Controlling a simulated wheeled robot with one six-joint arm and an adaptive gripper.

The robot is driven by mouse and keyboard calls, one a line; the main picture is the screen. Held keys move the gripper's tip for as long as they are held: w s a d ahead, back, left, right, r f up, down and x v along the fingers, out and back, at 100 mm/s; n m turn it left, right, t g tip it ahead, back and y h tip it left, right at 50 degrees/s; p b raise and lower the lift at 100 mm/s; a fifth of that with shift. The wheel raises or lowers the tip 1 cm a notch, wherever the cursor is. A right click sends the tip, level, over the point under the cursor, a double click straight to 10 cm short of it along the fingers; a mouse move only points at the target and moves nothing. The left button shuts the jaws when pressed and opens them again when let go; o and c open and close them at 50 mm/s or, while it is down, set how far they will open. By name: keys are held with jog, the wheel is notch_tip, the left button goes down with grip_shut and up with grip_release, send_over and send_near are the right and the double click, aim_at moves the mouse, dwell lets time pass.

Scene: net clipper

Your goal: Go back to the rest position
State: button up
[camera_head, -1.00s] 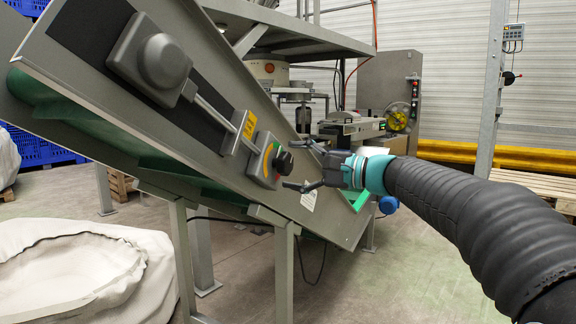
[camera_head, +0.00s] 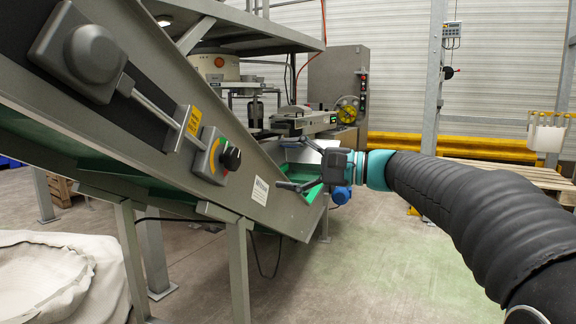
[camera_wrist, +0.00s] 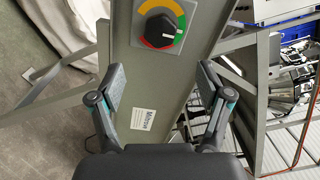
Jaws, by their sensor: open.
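My gripper (camera_head: 298,168) is open and empty in the head view, to the right of the control knob and in front of the lower end of the inclined conveyor (camera_head: 150,130). In the wrist view its two fingers (camera_wrist: 160,88) stand wide apart, with nothing between them but the grey conveyor side behind. The black rotary knob (camera_head: 231,158) sits on a grey box with a coloured dial. The knob also shows in the wrist view (camera_wrist: 161,31), above and beyond the fingertips, apart from them.
A white bulk bag (camera_head: 60,275) stands on the floor at lower left. Conveyor legs (camera_head: 238,270) stand below the incline. A machine with a yellow wheel (camera_head: 347,110) and a yellow barrier (camera_head: 480,147) are behind.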

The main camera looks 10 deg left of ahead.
jog(key=s+d+f+h, duration=0.2)
jog(key=f+h, duration=0.1)
jog(key=f, duration=0.3)
jog(key=s+d+f+n+h, duration=0.1)
jog(key=d+f+h, duration=0.1)
jog(key=f, duration=0.5)
jog(key=s+d+f+h, duration=0.2)
jog(key=f+h, duration=0.1)
jog(key=f, duration=0.3)
jog(key=s+d+f+n+t+h, duration=0.1)
jog(key=s+d+f+n+h, duration=0.1)
jog(key=s+d+f+h, duration=0.3)
jog(key=s+d+f+n+t+h, duration=0.1)
jog(key=s+d+f+h, duration=0.3)
jog(key=s+d, duration=0.9)
jog(key=shift+s+d+f+n+t+h, duration=0.35)
jog(key=shift+s+f+n, duration=0.45)
jog(key=shift+s, duration=2)
